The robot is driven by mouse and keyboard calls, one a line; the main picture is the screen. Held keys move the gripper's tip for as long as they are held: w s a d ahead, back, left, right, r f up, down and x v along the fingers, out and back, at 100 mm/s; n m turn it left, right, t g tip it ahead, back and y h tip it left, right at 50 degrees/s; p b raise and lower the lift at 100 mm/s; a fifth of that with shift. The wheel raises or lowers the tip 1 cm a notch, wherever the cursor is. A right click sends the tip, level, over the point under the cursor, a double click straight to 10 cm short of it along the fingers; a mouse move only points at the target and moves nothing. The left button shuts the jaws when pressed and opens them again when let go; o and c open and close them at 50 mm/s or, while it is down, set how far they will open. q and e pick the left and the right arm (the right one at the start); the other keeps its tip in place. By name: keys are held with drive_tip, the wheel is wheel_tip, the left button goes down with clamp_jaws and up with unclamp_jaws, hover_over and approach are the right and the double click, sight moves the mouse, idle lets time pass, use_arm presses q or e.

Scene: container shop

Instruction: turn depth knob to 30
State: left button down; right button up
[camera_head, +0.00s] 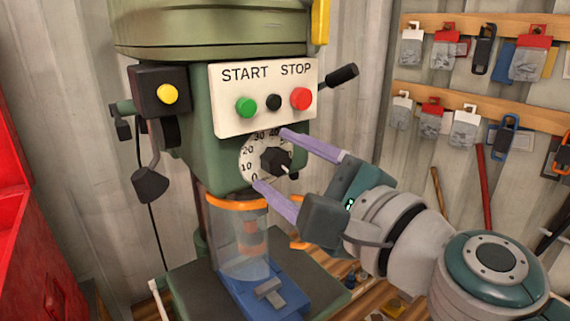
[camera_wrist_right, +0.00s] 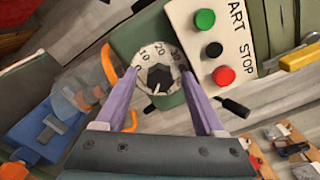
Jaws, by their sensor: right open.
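The depth knob is a black knob (camera_head: 275,161) on a white round dial (camera_head: 249,158) marked 0, 10, 20, 30, 40, on the green drill press under the START/STOP panel. In the head view a small light mark on the knob points to the lower right. The knob (camera_wrist_right: 159,77) and its dial also show in the right wrist view. My right gripper (camera_head: 270,158) is open, its two purple fingers above and below the knob. In the right wrist view the fingers (camera_wrist_right: 160,95) stand either side of the dial; contact is not clear. My left gripper is not visible.
The white panel (camera_head: 262,97) with green, black and red buttons is just above the dial. A clear guard with an orange ring (camera_head: 237,202) and a blue vise (camera_head: 268,292) are below. A black-ended lever (camera_head: 341,76) sticks out right. A red cabinet (camera_head: 40,240) stands left.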

drive_tip(key=shift+c, duration=0.3)
clamp_jaws()
